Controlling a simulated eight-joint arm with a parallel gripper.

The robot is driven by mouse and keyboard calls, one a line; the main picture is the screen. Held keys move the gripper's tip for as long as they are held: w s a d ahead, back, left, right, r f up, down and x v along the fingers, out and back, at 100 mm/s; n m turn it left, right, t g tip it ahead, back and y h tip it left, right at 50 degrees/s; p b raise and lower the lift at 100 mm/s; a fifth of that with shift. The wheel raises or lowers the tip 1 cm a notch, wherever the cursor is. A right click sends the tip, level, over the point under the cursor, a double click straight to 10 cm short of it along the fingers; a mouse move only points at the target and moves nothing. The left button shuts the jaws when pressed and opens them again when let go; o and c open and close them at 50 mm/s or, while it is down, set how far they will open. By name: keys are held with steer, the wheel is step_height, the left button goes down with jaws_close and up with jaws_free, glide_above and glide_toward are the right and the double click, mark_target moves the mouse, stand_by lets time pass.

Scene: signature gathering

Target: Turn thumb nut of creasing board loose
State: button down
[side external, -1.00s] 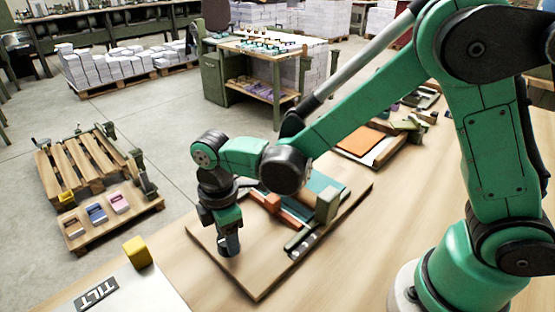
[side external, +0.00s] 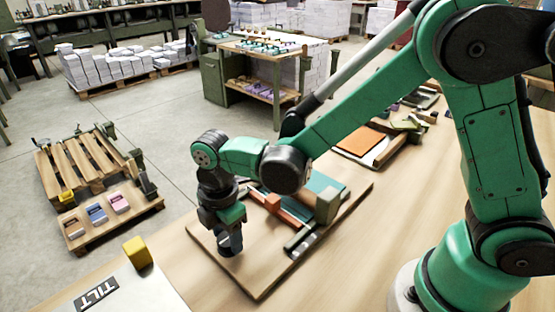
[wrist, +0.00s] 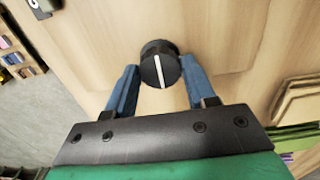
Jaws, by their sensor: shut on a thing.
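The creasing board (side external: 258,278) is a wooden board lying on the bench, with a teal panel (side external: 322,184) and an orange bar (side external: 283,208) at its far side. The thumb nut (wrist: 160,68) is a round black knob with a white line across its top, standing on pale wood in the wrist view. The line is nearly upright in that picture, tilted slightly. My gripper (side external: 231,250) points down over the board's near left part. Its blue fingers (wrist: 158,82) stand either side of the nut and are shut on it. In the side view the gripper hides the nut.
A yellow block (side external: 137,252) and a white sheet marked TILT (side external: 150,290) lie at the bench's front left. A grey-green block (side external: 327,206) and a dark bar (side external: 302,241) are on the board's right side. An orange pad (side external: 358,139) lies behind it.

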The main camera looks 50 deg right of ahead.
mark_target(227, 238)
steer(key=shift+c, duration=1.4)
jaws_free()
steer(key=shift+r, duration=2.85)
steer(key=s+d+r+m+t, duration=0.2)
steer(key=d+m, duration=0.4)
steer(key=m, duration=0.3)
steer(key=s+d+r+m+t, duration=0.3)
steer(key=d+m+t, duration=0.2)
steer(key=d+m, duration=0.2)
steer(key=shift+s+d+r+m, duration=0.15)
steer(key=shift+d+m, duration=0.1)
steer(key=shift+m, duration=0.85)
